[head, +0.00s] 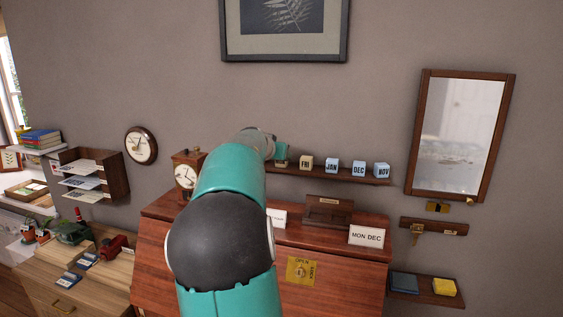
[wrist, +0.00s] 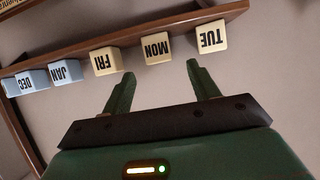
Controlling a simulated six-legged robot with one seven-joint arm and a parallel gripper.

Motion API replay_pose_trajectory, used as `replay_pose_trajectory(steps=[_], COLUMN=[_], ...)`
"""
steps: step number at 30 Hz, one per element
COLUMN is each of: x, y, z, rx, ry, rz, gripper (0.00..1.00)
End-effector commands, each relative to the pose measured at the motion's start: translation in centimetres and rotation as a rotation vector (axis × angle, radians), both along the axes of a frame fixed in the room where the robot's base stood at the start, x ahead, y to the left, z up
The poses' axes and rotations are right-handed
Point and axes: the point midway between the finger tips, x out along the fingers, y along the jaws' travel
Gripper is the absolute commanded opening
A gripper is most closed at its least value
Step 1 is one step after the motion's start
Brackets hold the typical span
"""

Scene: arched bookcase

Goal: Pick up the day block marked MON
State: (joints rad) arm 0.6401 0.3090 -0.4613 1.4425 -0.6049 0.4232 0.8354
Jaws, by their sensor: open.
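The cream day block marked MON (wrist: 156,48) stands on a wooden wall shelf between the FRI block (wrist: 106,61) and the TUE block (wrist: 211,38) in the wrist view, where the lettering appears upside down. My gripper (wrist: 160,70) is open and empty, its two green fingers pointing at the shelf. MON lies ahead of the gap between the fingertips, with no contact visible. In the head view my gripper (head: 279,150) is at the left part of the shelf and partly covers a block beside FRI (head: 306,162). TUE is hidden there behind my arm.
The shelf (head: 345,178) also holds blue-white JAN (head: 332,165), DEC (head: 359,167) and NOV (head: 381,170) blocks. Below it is a wooden desk with a MON DEC card (head: 366,238) and a small wooden box (head: 328,211). A mantel clock (head: 187,172) stands left of my arm.

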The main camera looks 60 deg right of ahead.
Motion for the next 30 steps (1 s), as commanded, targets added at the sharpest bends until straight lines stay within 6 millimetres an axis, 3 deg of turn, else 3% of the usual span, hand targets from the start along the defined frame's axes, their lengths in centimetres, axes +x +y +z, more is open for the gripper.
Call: replay_pose_trajectory(steps=[12,20,21,28,30], x=[0.4,0.6,0.6,0.6,0.6], y=[-4.3,-4.7,-4.7,-4.6,-4.6], z=[-2.5,-2.6,-2.6,-2.6,-2.6], rx=[0.001,0.0,0.0,0.001,0.0], ry=[0.001,-0.001,-0.001,-0.001,-0.001], rz=[0.0,0.002,0.002,0.002,0.002], gripper=[0.6,0.6,0.58,0.13,0.12])
